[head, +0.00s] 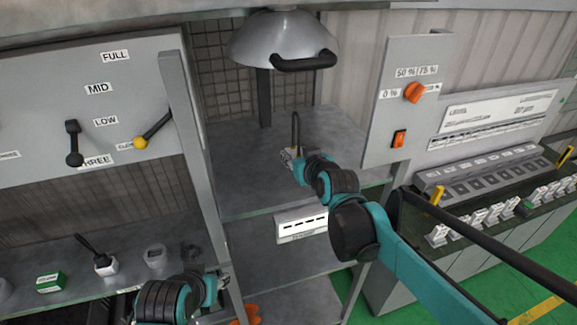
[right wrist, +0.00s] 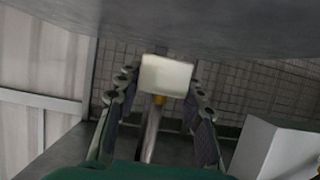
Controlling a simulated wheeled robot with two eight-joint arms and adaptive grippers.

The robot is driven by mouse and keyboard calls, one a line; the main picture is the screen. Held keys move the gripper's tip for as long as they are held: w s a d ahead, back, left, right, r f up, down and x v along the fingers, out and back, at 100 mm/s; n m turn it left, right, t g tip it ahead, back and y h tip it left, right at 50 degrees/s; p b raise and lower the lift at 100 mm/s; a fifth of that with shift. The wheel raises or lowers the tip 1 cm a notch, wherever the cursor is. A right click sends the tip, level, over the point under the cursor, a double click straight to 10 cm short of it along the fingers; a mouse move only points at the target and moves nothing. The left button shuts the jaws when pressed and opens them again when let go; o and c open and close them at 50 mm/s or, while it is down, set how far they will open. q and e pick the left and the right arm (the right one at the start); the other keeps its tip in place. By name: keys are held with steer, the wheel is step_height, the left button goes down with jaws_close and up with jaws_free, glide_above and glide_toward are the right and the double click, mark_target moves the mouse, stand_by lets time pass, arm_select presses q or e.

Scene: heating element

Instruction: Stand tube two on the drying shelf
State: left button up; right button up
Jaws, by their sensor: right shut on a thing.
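My right gripper (head: 291,158) reaches in over the grey shelf (head: 240,150) below a metal dome. A thin dark upright piece (head: 296,128) shows at its tip in the head view. In the right wrist view my right gripper (right wrist: 157,108) has a finger on each side of a narrow metallic tube (right wrist: 150,132) with a pale block-like end (right wrist: 166,77) and a small orange band. I take this as the held tube; no number is readable on it. My left gripper (head: 222,283) is low at the left, near the grey post, its fingers unclear.
The metal dome (head: 280,40) with a black handle hangs over the shelf. A grey post (head: 195,170) bounds the left side, and a control panel (head: 408,95) with an orange knob the right. A lower left shelf holds a green box (head: 51,282) and small containers. The shelf's left part is bare.

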mark_target(289, 175)
steer(key=shift+w+a+f, duration=0.45)
steer(key=shift+w+a, duration=0.1)
steer(key=shift+a, duration=0.15)
steer(key=shift+a+f, duration=0.15)
steer(key=shift+a, duration=0.05)
steer(key=shift+s+f, duration=0.1)
steer(key=shift+f, duration=0.1)
step_height(289, 175, down, 3)
steer(key=shift+f, duration=0.35)
steer(key=shift+s, duration=0.1)
steer(key=shift+f, duration=0.1)
steer(key=o, duration=1.2)
steer(key=shift+o, duration=0.4)
